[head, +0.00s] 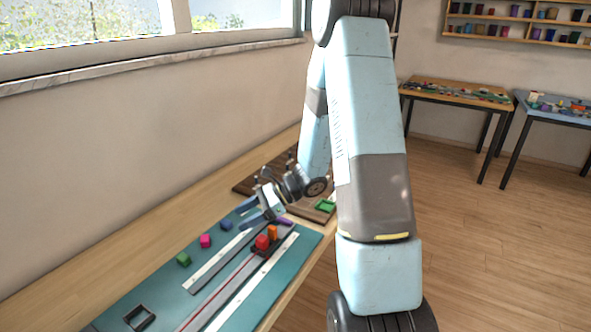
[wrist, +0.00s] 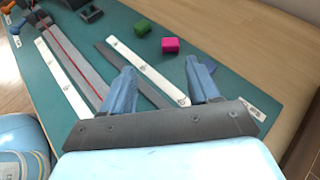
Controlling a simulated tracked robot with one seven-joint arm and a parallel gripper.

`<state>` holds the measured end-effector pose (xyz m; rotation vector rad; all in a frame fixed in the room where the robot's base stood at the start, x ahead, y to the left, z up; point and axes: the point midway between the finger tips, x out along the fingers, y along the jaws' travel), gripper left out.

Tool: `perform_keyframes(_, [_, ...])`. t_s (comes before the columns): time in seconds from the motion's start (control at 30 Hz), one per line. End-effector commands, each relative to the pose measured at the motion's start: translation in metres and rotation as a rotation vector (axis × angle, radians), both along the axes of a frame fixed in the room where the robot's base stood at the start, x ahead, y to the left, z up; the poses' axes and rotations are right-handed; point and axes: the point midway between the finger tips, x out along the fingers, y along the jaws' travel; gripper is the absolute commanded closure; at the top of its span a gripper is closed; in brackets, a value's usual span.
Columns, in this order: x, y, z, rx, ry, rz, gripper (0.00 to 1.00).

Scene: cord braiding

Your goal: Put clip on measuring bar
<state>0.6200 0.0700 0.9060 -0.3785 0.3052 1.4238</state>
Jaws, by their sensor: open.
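Small block-like clips lie on the teal mat (head: 310,236): green (head: 183,259), pink (head: 205,241) and blue (head: 226,225). Two white marked bars, a left one (head: 220,262) and a right one (head: 258,280), lie lengthwise; I cannot tell which is the measuring bar. My gripper (head: 250,213) is open, low over the mat's far end near the blue clip. In the wrist view its fingers (wrist: 164,82) stand apart with no clip seen between them.
A red cord (head: 222,288) runs between the bars to a dark block with red (head: 262,243) and orange (head: 272,231) pieces. A dark square frame (head: 139,318) lies at the near end. A brown board (head: 260,182) is beyond the mat; the wall borders the table's left.

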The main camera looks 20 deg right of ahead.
Motion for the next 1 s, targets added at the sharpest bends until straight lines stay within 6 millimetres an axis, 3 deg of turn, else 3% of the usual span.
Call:
perform_keyframes(0.1, [-0.015,0.006,0.029,-0.076,-0.091,0.107,0.4])
perform_keyframes(0.47, [-0.068,0.009,0.098,-0.335,-0.36,0.431,0.4])
perform_keyframes(1.0, [-0.148,-0.015,0.182,-0.772,-0.752,0.852,0.4])
